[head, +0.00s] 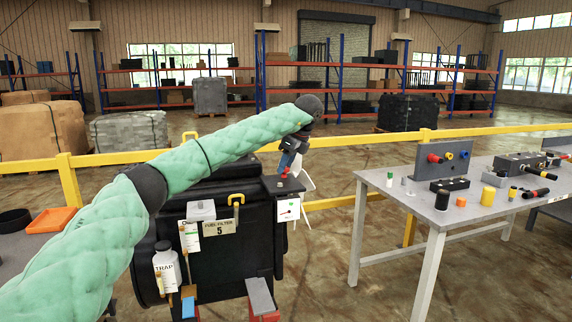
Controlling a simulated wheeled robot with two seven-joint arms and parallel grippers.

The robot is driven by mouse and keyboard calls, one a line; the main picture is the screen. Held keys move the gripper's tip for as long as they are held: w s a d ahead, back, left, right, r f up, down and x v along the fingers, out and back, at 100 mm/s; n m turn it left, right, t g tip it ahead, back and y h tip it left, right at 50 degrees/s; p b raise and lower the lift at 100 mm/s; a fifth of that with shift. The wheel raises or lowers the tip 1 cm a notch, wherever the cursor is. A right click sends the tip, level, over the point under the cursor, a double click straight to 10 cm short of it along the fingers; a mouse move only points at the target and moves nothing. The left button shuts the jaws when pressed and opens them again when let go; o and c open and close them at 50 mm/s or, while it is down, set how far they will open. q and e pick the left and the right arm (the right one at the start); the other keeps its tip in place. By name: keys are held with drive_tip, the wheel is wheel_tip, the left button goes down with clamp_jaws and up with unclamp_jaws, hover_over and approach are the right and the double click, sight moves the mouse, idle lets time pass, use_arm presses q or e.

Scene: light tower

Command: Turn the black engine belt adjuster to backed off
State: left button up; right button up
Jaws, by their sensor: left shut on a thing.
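The black engine cabinet (235,255) stands in the middle of the head view, with a "FUEL FILTER 5" label on its front. A black block (283,185) with a white card showing a red mark (288,210) sits at its right corner. My left gripper (287,168) points down over this block and is shut on the small control there, which I take to be the belt adjuster. The gripper covers most of the adjuster, and its setting cannot be read. A bit of red shows at the fingertips. My right gripper is not in view.
A white bottle marked "TRAP" (167,267) and a yellow handle (236,197) are on the cabinet's front. A grey table (400,212) with several fittings stands at right. A yellow rail (345,201) runs behind the cabinet. Floor between cabinet and table is clear.

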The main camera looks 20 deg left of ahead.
use_arm(q)
drive_tip(key=o, duration=1)
drive_tip(key=shift+c, duration=0.2)
drive_tip(key=v, duration=0.7)
drive_tip(key=shift+r, duration=0.3)
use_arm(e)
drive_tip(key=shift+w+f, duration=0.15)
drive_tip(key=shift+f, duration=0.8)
use_arm(q)
drive_tip(key=shift+d, duration=0.15)
